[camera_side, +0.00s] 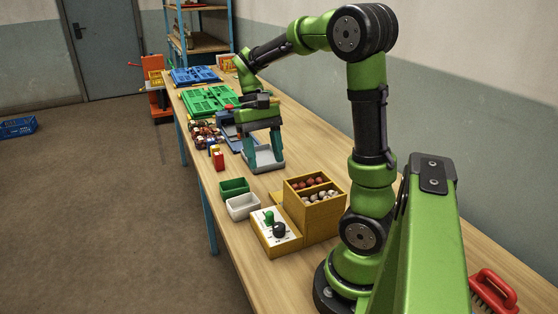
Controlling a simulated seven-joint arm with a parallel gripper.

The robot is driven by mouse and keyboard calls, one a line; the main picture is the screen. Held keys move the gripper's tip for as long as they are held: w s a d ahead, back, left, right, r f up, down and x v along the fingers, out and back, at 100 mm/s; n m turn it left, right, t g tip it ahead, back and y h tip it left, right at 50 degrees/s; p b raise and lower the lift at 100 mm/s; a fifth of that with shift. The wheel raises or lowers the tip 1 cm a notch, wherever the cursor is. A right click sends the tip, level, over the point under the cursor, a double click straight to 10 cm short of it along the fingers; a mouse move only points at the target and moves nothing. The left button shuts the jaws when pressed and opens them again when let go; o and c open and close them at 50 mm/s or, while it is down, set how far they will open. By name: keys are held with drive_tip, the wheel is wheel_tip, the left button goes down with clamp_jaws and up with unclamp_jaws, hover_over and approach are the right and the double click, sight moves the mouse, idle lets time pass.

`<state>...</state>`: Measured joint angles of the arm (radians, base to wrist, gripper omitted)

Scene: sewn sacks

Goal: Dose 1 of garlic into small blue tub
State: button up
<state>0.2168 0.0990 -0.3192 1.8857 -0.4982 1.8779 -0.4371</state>
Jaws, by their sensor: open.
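A yellow wooden box (317,222) stands on the table with two open compartments. The back one holds dark red bulbs (309,183), and the front one holds pale bulbs that look like garlic (321,197). On its low front part, a white panel carries a green lever (269,217) and a black lever (280,230). A blue container (229,131) is partly hidden behind my gripper; no small blue tub is clearly identifiable.
A green tub (234,188) and a white tub (242,207) stand left of the box near the table edge. A red and yellow item (218,158), green crates (210,101) and blue crates (195,76) lie farther back. A red-handled brush (493,290) lies front right.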

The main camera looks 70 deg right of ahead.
sight(279, 225)
drive_tip(key=s+a+f+n, duration=0.1)
drive_tip(key=f, duration=0.4)
drive_tip(key=s+a+f+n+h, duration=0.1)
drive_tip(key=s+a+f+n, duration=0.1)
drive_tip(key=f, duration=0.3)
drive_tip(key=s+a+f+n+g, duration=0.1)
drive_tip(key=f, duration=0.4)
drive_tip(key=shift+s+a+f+n+h, duration=0.1)
drive_tip(key=shift+s+a+n+h, duration=0.15)
drive_tip(key=shift+s+n+h, duration=0.1)
drive_tip(key=c, duration=1)
drive_tip(key=m+y, duration=0.1)
drive_tip(key=m, duration=0.2)
drive_tip(key=shift+c, duration=0.2)
drive_tip(key=shift+t, duration=0.3)
